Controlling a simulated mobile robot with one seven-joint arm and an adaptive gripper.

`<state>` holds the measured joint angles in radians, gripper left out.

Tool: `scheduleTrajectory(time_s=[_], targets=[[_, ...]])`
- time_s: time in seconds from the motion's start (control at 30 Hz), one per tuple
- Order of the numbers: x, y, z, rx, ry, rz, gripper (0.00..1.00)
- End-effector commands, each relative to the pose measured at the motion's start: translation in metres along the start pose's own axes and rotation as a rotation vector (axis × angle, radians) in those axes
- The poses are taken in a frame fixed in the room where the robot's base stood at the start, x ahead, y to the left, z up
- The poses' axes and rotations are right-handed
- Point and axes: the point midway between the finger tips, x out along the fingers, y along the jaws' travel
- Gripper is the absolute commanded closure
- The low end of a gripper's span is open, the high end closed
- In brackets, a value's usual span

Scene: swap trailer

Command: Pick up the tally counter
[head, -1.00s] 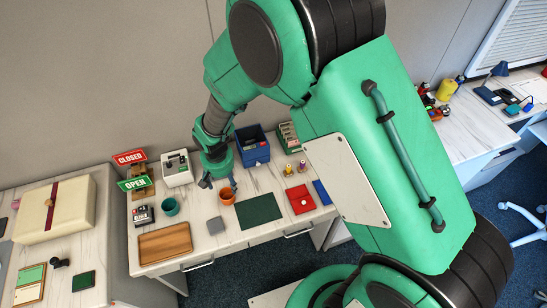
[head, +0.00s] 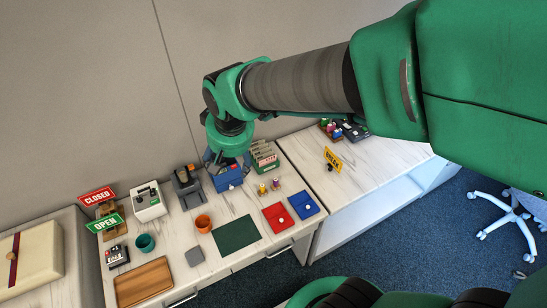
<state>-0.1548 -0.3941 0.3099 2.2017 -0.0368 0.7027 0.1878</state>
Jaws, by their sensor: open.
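I cannot pick out the tally counter for certain at this size. My gripper (head: 227,160) points down at the back of the white desk, with its two fingers spread apart. It is at or just above the blue bin (head: 229,180) and hides part of the bin's top and inside. I see nothing held between the fingers. I cannot tell whether the fingers touch the bin or anything in it.
A dark grey device (head: 188,186) stands left of the bin and a green file box (head: 264,157) right of it.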

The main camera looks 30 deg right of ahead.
Motion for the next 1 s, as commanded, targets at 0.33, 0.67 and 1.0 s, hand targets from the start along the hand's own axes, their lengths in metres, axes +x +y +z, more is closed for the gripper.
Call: scheduleTrajectory(time_s=[0.33,0.67,1.0], targets=[[-0.102,0.043,0.062,-0.003,0.107,0.009,0.34],[-0.143,0.061,0.114,-0.013,0.165,0.023,0.34],[-0.146,0.063,0.12,-0.015,0.17,0.024,0.34]])
